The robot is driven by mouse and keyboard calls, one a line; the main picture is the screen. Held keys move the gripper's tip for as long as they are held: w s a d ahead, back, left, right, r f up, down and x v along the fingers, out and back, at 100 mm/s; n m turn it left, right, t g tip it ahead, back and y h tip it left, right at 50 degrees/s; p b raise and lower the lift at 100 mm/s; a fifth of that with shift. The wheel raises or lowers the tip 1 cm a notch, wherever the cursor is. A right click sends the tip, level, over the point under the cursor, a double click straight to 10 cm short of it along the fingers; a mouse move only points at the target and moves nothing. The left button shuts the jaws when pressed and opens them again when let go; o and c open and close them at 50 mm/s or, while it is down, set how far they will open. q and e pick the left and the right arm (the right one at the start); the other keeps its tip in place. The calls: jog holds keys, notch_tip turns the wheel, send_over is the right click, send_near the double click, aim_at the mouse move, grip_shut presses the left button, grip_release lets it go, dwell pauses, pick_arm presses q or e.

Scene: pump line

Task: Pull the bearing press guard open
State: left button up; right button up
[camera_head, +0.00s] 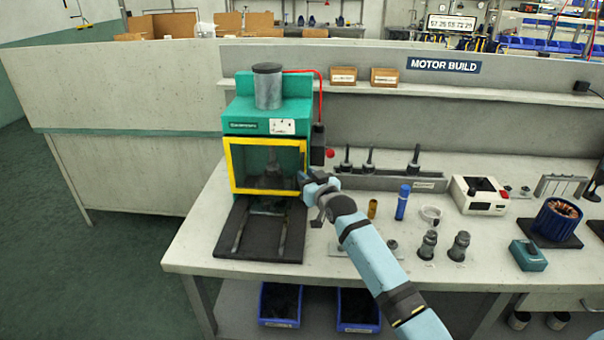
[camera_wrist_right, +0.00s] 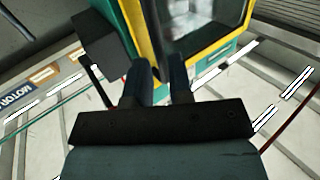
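The bearing press (camera_head: 268,128) is a green machine with a grey cylinder on top, at the left end of the bench. Its guard (camera_head: 231,168) is a clear panel in a yellow frame and stands closed across the front. The guard's yellow frame also shows in the right wrist view (camera_wrist_right: 150,35). My right gripper (camera_head: 305,180) is at the guard's right edge. In the right wrist view its two fingers (camera_wrist_right: 161,72) are apart, with nothing clearly held between them; contact with the frame is unclear. My left gripper is not in view.
A black slide base (camera_head: 258,247) lies before the press. A black box with a red button (camera_head: 330,153) is beside it. A blue bottle (camera_head: 402,203), a brass piece (camera_head: 372,209) and grey parts (camera_head: 428,245) stand right of my forearm. Blue bins (camera_head: 280,304) sit below.

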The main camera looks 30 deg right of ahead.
jog(key=shift+w+a, duration=0.1)
jog(key=shift+w, duration=1.35)
jog(key=shift+c, duration=0.2)
grip_shut()
